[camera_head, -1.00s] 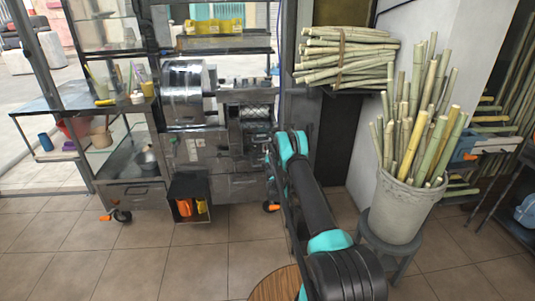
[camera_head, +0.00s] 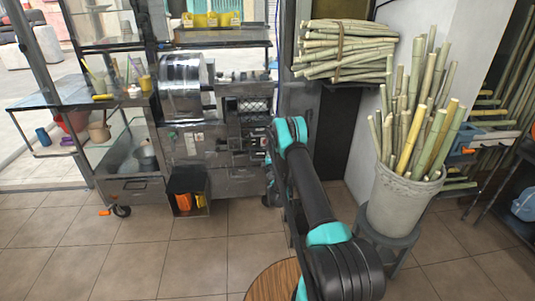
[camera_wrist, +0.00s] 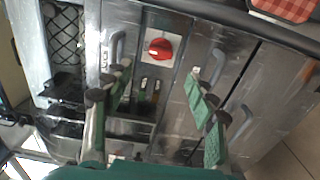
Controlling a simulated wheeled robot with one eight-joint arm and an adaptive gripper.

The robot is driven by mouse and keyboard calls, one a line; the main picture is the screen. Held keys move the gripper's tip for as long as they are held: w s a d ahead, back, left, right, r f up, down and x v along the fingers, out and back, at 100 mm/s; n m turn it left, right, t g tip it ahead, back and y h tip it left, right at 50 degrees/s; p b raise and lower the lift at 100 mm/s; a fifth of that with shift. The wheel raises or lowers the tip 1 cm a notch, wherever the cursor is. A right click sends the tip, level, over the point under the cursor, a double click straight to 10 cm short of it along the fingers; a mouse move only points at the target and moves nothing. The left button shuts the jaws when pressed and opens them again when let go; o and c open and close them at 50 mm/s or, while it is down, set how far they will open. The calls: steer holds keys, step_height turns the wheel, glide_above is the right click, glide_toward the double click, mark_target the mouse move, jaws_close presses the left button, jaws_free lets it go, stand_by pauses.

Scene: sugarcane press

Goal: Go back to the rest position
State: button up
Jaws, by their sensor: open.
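My gripper (camera_wrist: 158,105) is open and empty in the wrist view, its two fingers with green pads spread apart. It hangs in front of the metal front of the sugarcane press (camera_wrist: 225,75), with a red knob (camera_wrist: 160,47) and grey handles beyond the fingers. In the head view my arm reaches forward from the lower right towards the press (camera_head: 205,140). The gripper itself is mostly hidden there behind the arm.
A grey bucket of upright canes (camera_head: 395,205) stands on a stool to the right. Bundled canes (camera_head: 345,52) lie on a shelf behind. A dark bin (camera_head: 187,190) with orange items sits below the press. Tiled floor (camera_head: 120,255) is clear at front left.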

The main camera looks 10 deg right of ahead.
steer(key=s+d+r+m+g+h, duration=0.1)
steer(key=s+d+r+m+h, duration=0.2)
steer(key=r, duration=0.5)
steer(key=s+d+r+m+g+h, duration=0.1)
steer(key=d+r+m, duration=0.3)
steer(key=r, duration=0.4)
steer(key=s+d+r+m+g+h, duration=0.1)
steer(key=s+d+r+m+g, duration=0.2)
steer(key=s, duration=0.4)
steer(key=s+d+r+m+g+h, duration=0.1)
steer(key=s+d+r+m, duration=0.15)
steer(key=s+r, duration=0.35)
steer(key=s+a+f+m+g+y, duration=0.2)
steer(key=s, duration=1.3)
steer(key=s+a+f+m+g+y, duration=0.1)
steer(key=s+a+f+g+y, duration=0.1)
steer(key=s, duration=1.2)
steer(key=s+a+f+m+g+y, duration=0.2)
steer(key=s+a+g, duration=0.1)
steer(key=s, duration=1.2)
steer(key=shift+s+a+m+g, duration=0.35)
steer(key=shift+a+g, duration=0.05)
steer(key=shift+a, duration=0.15)
